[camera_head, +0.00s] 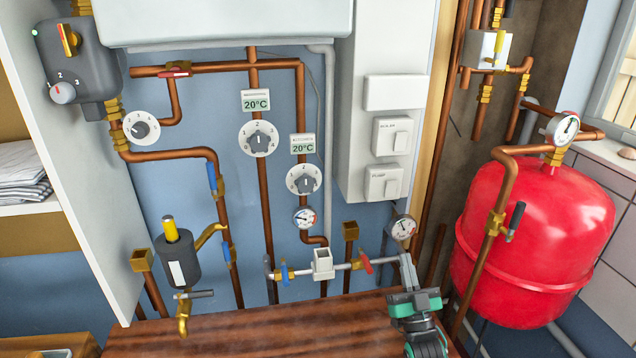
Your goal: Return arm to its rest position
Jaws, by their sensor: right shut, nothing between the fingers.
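My right gripper (407,268) is at the lower right of centre in the head view. Its arm, green and black, comes up from the bottom edge. The fingers are together and point up, with nothing held. They appear just below a pressure gauge (403,228) and to the right of the red-handled valve (366,262); I cannot tell whether they touch anything. My left gripper is out of view.
A wooden worktop (250,328) lies below the copper pipes and dials on the blue wall. A large red tank (535,235) stands to the right of my arm, with a pipe and black-handled valve (514,222) before it. The worktop left of my arm is clear.

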